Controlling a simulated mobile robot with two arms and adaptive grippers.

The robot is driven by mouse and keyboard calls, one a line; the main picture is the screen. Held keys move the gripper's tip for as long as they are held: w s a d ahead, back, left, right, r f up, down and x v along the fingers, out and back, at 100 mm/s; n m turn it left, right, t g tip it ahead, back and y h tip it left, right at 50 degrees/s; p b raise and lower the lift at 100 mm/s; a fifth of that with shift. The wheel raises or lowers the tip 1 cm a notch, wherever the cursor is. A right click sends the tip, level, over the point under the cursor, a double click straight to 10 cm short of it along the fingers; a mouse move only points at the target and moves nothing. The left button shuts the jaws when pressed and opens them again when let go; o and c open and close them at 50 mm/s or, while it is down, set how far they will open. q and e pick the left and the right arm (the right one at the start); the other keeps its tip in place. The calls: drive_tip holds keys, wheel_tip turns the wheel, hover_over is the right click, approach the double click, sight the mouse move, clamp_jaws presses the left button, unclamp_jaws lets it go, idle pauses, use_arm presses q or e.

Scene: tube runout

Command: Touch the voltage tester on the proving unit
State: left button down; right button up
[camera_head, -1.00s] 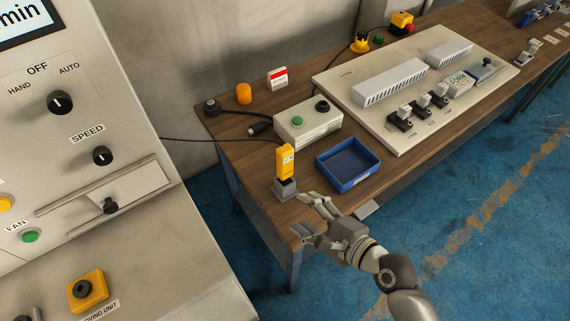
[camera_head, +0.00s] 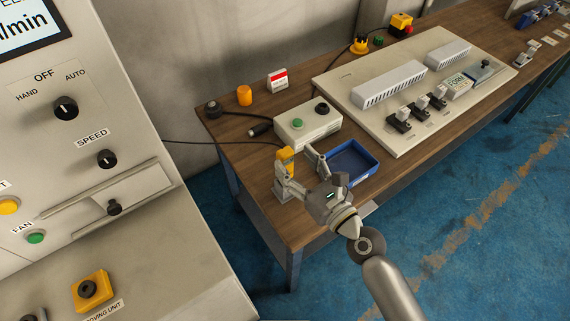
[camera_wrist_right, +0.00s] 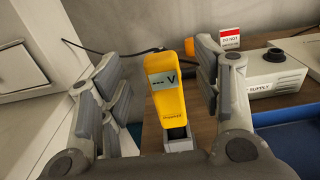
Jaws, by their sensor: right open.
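The yellow voltage tester (camera_head: 286,154) stands upright in a small grey holder (camera_head: 283,193) on the wooden bench, near its front left corner. In the right wrist view the tester (camera_wrist_right: 165,101) shows a display with dashes and a "V". My right gripper (camera_head: 299,166) is open, with one finger on each side of the tester and gaps between; its fingers frame the tester in the wrist view too (camera_wrist_right: 164,85). The proving unit (camera_head: 89,290) is a yellow block with a black round centre on the grey console at lower left. My left gripper is not in view.
A panel (camera_head: 385,74) with switches fills the bench further right. A dark cable runs behind the tester.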

sight(289, 156)
drive_tip(key=p+x, duration=0.1)
drive_tip(key=x, duration=0.4)
drive_tip(key=shift+f, duration=0.15)
drive_tip(key=shift+s, duration=0.1)
drive_tip(key=shift+c, duration=0.3)
clamp_jaws()
